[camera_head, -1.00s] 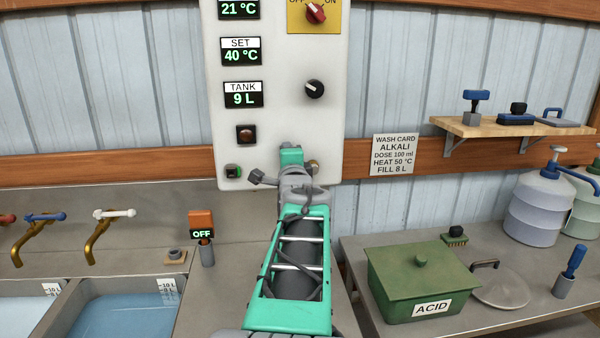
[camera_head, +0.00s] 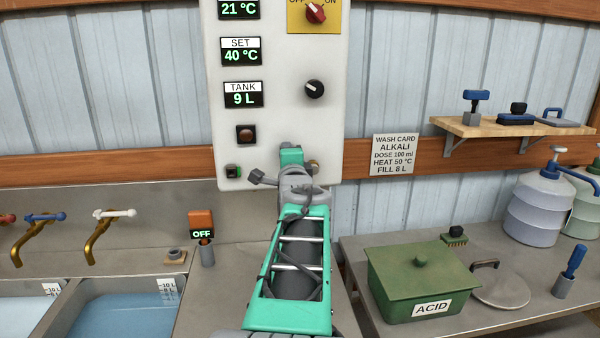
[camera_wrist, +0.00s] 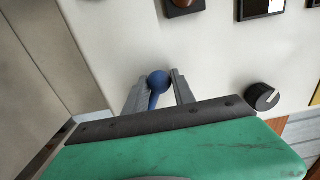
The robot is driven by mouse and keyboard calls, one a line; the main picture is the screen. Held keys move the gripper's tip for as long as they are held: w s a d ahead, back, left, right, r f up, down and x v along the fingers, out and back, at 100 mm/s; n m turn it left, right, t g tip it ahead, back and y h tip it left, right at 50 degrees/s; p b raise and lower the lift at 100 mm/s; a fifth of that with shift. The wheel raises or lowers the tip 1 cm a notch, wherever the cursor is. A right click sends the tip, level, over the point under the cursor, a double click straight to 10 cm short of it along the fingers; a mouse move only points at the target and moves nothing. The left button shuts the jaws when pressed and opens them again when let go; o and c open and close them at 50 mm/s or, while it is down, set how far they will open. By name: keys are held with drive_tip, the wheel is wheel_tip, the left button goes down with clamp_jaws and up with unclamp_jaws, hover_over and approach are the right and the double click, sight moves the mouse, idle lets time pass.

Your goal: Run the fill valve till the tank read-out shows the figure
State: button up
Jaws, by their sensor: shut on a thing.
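The tank read-out (camera_head: 242,99) on the white control panel (camera_head: 280,130) shows 9 L. The wash card (camera_head: 395,154) on the wooden rail reads alkali, dose 100 ml, heat 50 °C, fill 8 L. In the wrist view, my gripper (camera_wrist: 156,78) is shut on a blue ball-ended valve lever (camera_wrist: 158,82) in front of the panel. The ball sits between the two grey fingertips. In the head view my arm hides the lever and the fingers.
The panel also has a SET read-out (camera_head: 240,51) at 40 °C, a black dial (camera_head: 314,89) and a red switch (camera_head: 316,13). Sinks with water and taps (camera_head: 110,225) lie left. A green ACID box (camera_head: 420,275) stands on the right bench.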

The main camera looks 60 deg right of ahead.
idle(0.4)
drive_tip(key=f+b, duration=0.1)
drive_tip(key=f, duration=0.1)
drive_tip(key=f+b, duration=0.1)
drive_tip(key=b, duration=0.1)
drive_tip(key=f+b, duration=0.2)
drive_tip(key=shift+w+a+f, duration=0.3)
drive_tip(key=shift+w+a, duration=0.1)
drive_tip(key=shift+f, duration=0.2)
drive_tip(key=shift+o, duration=0.3)
drive_tip(key=shift+f, duration=0.1)
drive_tip(key=o, duration=0.7)
drive_tip(key=shift+a, duration=0.1)
drive_tip(key=o, duration=1)
drive_tip(key=shift+r, duration=0.5)
drive_tip(key=shift+o, duration=0.3)
